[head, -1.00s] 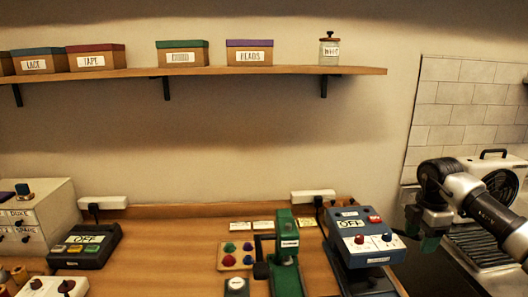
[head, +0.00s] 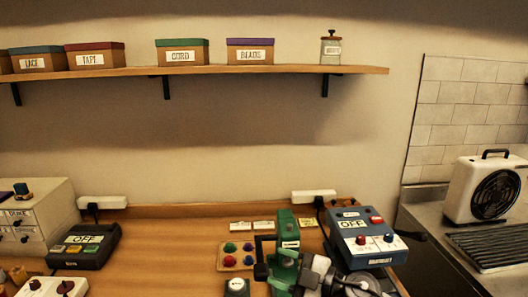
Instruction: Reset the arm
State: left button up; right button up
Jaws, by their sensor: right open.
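My right gripper (head: 290,270) is low in the head view, in front of the lower part of the green press (head: 286,228). It is open, and I see nothing held in it. Its fingers overlap the press in the picture, so I cannot tell whether they touch it. My right wrist lies just to the right, in front of the blue control box (head: 362,236) marked OFF. The press's black side handle (head: 260,258) shows at its left. My left gripper is not in view.
A tray of coloured knobs (head: 221,264) and a small dial box (head: 236,287) stand left of the press. A black box (head: 85,246) marked OFF is farther left. A white fan heater (head: 486,190) stands at right. Bare wood table (head: 160,255) lies between.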

jog(key=s+d+f+m+t+h, duration=0.3)
jog(key=s+d+f+m+h, duration=0.3)
jog(key=m+h, duration=0.35)
jog(key=s+d+f+m+t+h, duration=0.3)
jog(key=s+d+f+m+h, duration=0.2)
jog(key=d+m+h, duration=0.45)
jog(key=s+d+f+m+g+y, duration=0.1)
jog(key=s+f+g, duration=0.35)
jog(key=s, duration=0.55)
jog(key=s+f+m+g+y, duration=0.1)
jog(key=s+f+g, duration=0.4)
jog(key=s, duration=0.5)
notch_tip(320, 180, down, 27)
jog(key=s+g+b, duration=0.2)
jog(key=s+d+f+g, duration=0.1)
jog(key=s+d+f, duration=0.2)
jog(key=s+f, duration=1.2)
jog(key=shift+s+f+n+b, duration=0.15)
jog(key=shift+f+n+b, duration=0.2)
jog(key=shift+f, duration=0.35)
